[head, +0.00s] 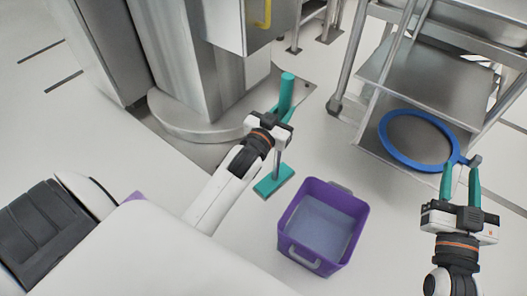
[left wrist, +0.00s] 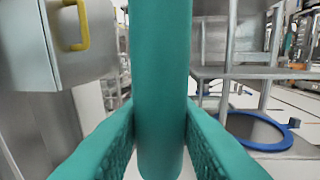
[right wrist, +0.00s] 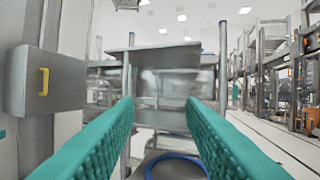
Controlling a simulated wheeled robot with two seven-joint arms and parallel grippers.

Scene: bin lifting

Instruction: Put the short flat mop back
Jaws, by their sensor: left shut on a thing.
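The short flat mop has a thick teal handle (head: 287,92), a thin grey pole and a flat teal head (head: 273,180). It stands roughly upright left of the purple bin. My left gripper (head: 284,113) is shut on the handle, which also fills the middle of the left wrist view (left wrist: 160,80) between the teal fingers. I cannot tell whether the mop head touches the floor. My right gripper (head: 461,182) is open and empty at the right, in front of the blue ring. In the right wrist view its fingers (right wrist: 163,115) are wide apart.
The purple bin (head: 289,243) stands on the floor between my arms, with what looks like liquid inside. A blue ring (head: 385,135) lies on the lower shelf of a steel rack (head: 400,78). A steel machine with a round base (head: 190,128) stands at the upper left.

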